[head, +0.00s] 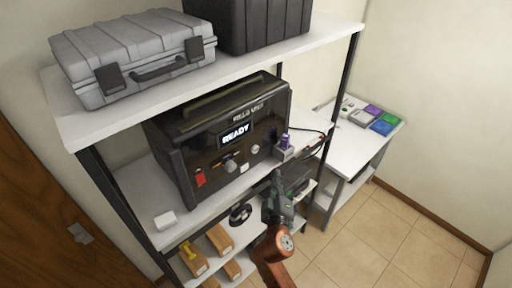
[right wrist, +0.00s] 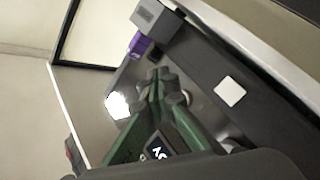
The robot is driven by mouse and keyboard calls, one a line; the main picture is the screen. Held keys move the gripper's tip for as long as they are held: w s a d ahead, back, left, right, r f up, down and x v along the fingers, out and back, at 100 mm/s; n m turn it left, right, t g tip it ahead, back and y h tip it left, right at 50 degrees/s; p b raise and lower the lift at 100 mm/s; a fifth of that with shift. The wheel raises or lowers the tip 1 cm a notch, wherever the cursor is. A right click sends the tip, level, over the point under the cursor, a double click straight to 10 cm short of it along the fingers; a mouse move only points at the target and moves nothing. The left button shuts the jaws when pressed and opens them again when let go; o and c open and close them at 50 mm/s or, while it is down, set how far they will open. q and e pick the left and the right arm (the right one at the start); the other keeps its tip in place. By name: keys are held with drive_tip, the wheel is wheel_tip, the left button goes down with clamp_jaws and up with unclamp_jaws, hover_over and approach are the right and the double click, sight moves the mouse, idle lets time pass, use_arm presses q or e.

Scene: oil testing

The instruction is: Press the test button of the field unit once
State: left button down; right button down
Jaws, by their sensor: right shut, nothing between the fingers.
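The black field unit (head: 181,150) stands on the middle shelf, its lit display (head: 236,134) reading READY. Its front carries a red switch (head: 200,177), round knobs and a small white square button (head: 245,168). A white square button also shows large in the right wrist view (right wrist: 229,92). I cannot read a label on it. My right gripper (head: 276,176) is shut and empty in front of the unit's lower right. In the right wrist view its fingertips (right wrist: 160,78) point across the panel, left of the white button and apart from it in the picture. My left gripper is not in view.
A grey holder (head: 284,153) with a purple item stands at the unit's right front. A grey case (head: 130,50) and a black case (head: 250,22) sit on the shelf above. Boxes lie below. A side table (head: 349,146) holds coloured boxes. The floor at right is clear.

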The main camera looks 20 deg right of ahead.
sight(255, 149)
drive_tip(key=shift+m+h, duration=0.3)
drive_tip(key=shift+h, duration=0.1)
drive_tip(key=r, duration=0.1)
drive_tip(key=s+r, duration=0.1)
drive_tip(key=r, duration=0.2)
drive_tip(key=shift+s+d, duration=0.15)
drive_tip(key=shift+d, duration=0.2)
drive_tip(key=shift+f, duration=0.1)
drive_tip(key=w+a, duration=0.3)
drive_tip(key=w, duration=0.5)
drive_tip(key=shift+w+b, duration=0.15)
drive_tip(key=shift+b, duration=0.2)
drive_tip(key=shift+w+a, duration=0.1)
drive_tip(key=shift+w, duration=0.05)
idle(0.5)
drive_tip(key=shift+w, duration=0.25)
